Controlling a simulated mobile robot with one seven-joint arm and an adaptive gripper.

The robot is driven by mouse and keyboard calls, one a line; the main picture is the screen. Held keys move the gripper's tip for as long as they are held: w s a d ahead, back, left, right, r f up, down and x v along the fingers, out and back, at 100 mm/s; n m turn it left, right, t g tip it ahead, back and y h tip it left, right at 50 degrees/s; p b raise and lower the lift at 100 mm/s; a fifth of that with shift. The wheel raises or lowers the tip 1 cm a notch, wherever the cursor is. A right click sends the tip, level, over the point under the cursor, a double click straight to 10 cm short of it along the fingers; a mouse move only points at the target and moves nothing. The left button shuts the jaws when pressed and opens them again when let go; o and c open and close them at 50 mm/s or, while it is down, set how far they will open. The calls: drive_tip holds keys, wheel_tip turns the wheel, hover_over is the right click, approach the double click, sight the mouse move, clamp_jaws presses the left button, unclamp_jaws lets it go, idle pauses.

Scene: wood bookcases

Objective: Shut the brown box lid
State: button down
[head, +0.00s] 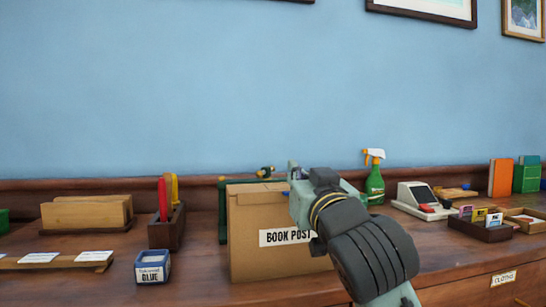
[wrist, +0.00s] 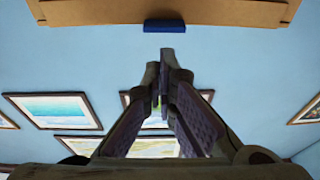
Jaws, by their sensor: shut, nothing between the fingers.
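The brown cardboard box (head: 250,255) with a "BOOK POST" label stands on the wooden counter, its front facing me. Its top edge is partly hidden by my arm, and I cannot tell how far the lid is open. My gripper (head: 293,172) is at the box's upper right, around the height of its top edge. In the wrist view the closed fingertips (wrist: 166,54) point toward a brown cardboard edge (wrist: 220,12) with a blue tab (wrist: 164,26). The fingertips are empty and look just short of the tab; contact is unclear.
Left of the box are a blue glue box (head: 152,267), a dark holder (head: 167,228) and a wooden file rack (head: 85,214). Behind right stands a green spray bottle (head: 375,186). Farther right are a card reader (head: 418,197) and a card tray (head: 481,226).

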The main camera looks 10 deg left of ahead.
drive_tip(key=f+b, duration=0.1)
drive_tip(key=f+t+b, duration=0.1)
drive_tip(key=shift+s+d+t+y+b, duration=0.1)
drive_tip(key=shift+s+t+y+b, duration=0.15)
drive_tip(key=shift+t+y+b, duration=0.05)
drive_tip(key=shift+r, duration=0.1)
idle(0.4)
